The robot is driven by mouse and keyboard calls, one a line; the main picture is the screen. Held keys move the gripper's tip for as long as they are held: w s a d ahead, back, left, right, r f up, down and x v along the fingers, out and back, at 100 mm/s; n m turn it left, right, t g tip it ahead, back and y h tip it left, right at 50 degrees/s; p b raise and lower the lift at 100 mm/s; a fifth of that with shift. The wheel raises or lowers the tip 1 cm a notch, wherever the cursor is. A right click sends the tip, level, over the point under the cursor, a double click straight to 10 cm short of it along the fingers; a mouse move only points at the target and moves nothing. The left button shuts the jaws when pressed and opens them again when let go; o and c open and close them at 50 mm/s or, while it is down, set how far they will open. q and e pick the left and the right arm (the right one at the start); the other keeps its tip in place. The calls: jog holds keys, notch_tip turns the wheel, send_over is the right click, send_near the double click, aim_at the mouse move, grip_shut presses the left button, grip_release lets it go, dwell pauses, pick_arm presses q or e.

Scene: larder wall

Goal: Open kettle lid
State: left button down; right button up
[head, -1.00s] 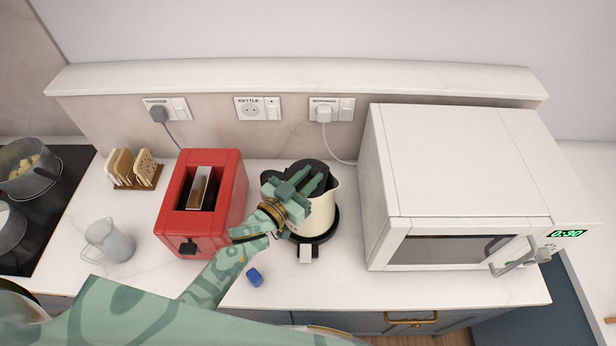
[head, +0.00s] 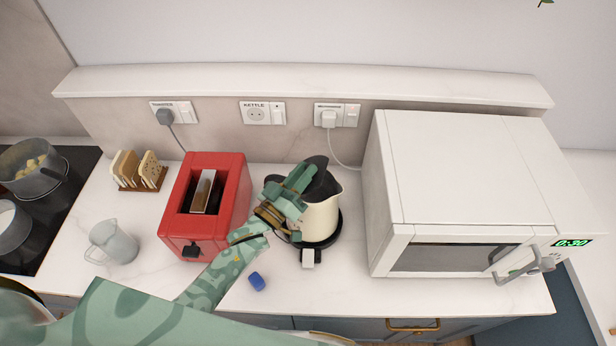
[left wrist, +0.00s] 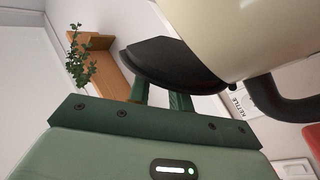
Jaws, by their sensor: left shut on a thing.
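The cream kettle (head: 320,218) with a black handle stands on its black base between the toaster and the microwave. Its black lid (head: 318,163) is tilted up at the top, partly hidden behind my gripper. My left gripper (head: 301,178) is over the kettle's top, shut on the lid. In the left wrist view the fingers (left wrist: 160,94) meet the black lid (left wrist: 172,62), beside the cream kettle body (left wrist: 235,30). How far the lid stands open is hard to tell. My right gripper is out of view.
The red toaster (head: 237,200) stands close left of my forearm, the white microwave (head: 470,175) close right of the kettle. A glass jug (head: 113,242) and toast rack (head: 138,171) stand left.

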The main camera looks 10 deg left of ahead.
pick_arm(q)
jog(key=a+n, duration=0.1)
jog(key=n, duration=0.1)
jog(key=n+t+y, duration=0.1)
jog(key=n, duration=0.1)
jog(key=a+r+n+t+y, duration=0.1)
jog(key=shift+a+n+b, duration=0.3)
jog(key=shift+n, duration=0.1)
jog(key=shift+a+n+t+y+b, duration=0.15)
jog(key=shift+a+n+t+y, duration=0.3)
jog(key=shift+n, duration=0.75)
jog(key=shift+a+n+t+y+b, duration=0.2)
jog(key=shift+a+n+y, duration=0.45)
jog(key=shift+n, duration=0.55)
jog(key=shift+a+n+t+y+b, duration=0.1)
jog(key=shift+a+n+t+y, duration=0.25)
jog(key=shift+n+y, duration=0.6)
jog(key=shift+n, duration=0.45)
jog(key=c, duration=1.3)
grip_release()
jog(key=shift+r, duration=0.1)
jog(key=b+v, duration=0.4)
jog(key=v, duration=1.2)
jog(key=shift+a, duration=0.15)
